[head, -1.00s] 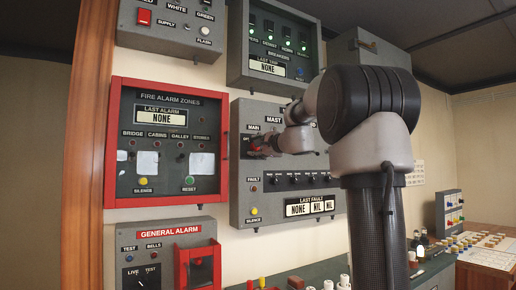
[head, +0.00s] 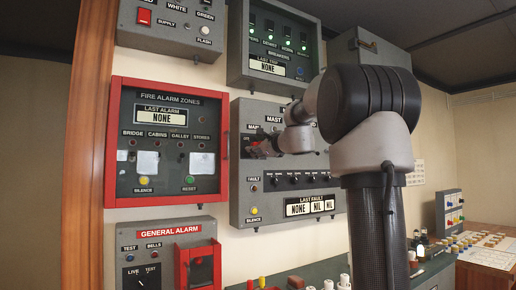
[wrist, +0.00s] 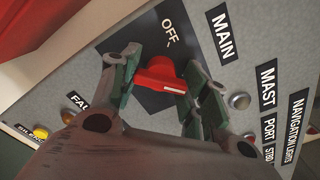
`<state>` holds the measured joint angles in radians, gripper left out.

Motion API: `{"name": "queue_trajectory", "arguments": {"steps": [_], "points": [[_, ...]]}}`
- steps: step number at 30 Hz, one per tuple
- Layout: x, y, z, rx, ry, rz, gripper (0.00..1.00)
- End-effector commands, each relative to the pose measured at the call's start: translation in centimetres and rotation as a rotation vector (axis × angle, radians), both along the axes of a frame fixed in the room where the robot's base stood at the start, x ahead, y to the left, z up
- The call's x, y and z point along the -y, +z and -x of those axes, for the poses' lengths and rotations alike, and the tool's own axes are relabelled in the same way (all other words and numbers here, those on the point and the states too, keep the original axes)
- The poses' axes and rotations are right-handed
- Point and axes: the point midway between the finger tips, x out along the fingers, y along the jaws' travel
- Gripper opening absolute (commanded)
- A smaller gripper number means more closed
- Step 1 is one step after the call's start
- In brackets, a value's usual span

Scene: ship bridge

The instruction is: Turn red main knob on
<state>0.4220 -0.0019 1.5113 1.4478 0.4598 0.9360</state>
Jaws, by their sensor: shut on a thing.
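The red main knob (wrist: 158,74) sits on a dark square plate (wrist: 151,42) under the word OFF in the wrist view. A short white line shows on its red body. My gripper (wrist: 157,84) is shut on the knob, with green-padded fingers on both sides of it. The MAIN label (wrist: 222,36) is right of the knob. In the head view my gripper (head: 258,146) is at the upper left of the grey mast lights panel (head: 240,196) and hides most of the knob. I cannot tell the knob's exact setting.
The red-framed fire alarm box (head: 112,150) is close on the left of the panel. A breaker box (head: 240,52) hangs above. A general alarm box (head: 140,247) is below left. A console with several coloured controls (head: 328,284) stands below.

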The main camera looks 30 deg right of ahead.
Motion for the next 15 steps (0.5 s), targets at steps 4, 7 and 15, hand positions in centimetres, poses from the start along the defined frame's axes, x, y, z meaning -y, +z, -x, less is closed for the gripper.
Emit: {"name": "queue_trajectory", "arguments": {"steps": [4, 7, 15], "points": [[0.05, -0.26, -0.02, -0.004, 0.0, -0.004, 0.22], [0.05, -0.26, -0.02, -0.004, 0.0, -0.004, 0.22], [0.02, -0.2, -0.02, -0.003, 0.0, -0.003, 0.68]]}}
